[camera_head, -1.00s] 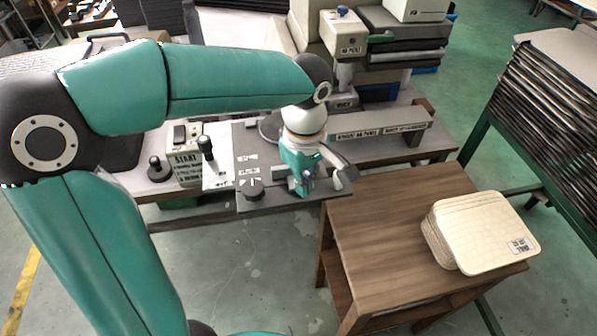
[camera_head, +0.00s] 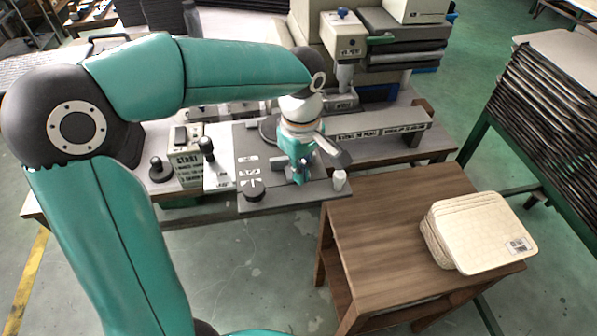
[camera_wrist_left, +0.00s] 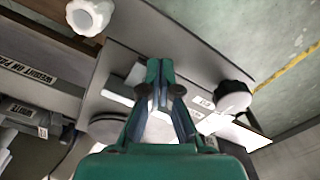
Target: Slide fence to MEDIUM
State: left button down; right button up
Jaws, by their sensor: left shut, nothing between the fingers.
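My left gripper (camera_head: 299,180) is over the right part of a dark grey panel (camera_head: 285,198). Its teal fingers (camera_wrist_left: 160,85) are shut and empty in the left wrist view. A white knob (camera_head: 340,180) stands at the panel's right edge, apart from the fingers; it also shows in the left wrist view (camera_wrist_left: 88,15). A black knob (camera_head: 253,190) is at the panel's front left, beside small white labels (camera_head: 248,171) too blurred to read. I cannot tell surely which part is the fence. My right gripper is out of view.
A long grey labelled bar (camera_head: 385,143) stands behind and right of the panel. Left are a control box (camera_head: 187,165) and black-knobbed levers. A wooden table (camera_head: 375,215) with cream panels (camera_head: 478,232) stands front right. A rack of dark trays (camera_head: 550,105) is far right.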

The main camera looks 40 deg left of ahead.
pick_arm(q)
jog(key=shift+s+d, duration=0.4)
jog(key=shift+d, duration=0.1)
notch_tip(320, 180, up, 7)
jog(key=p, duration=0.5)
dwell(0.6)
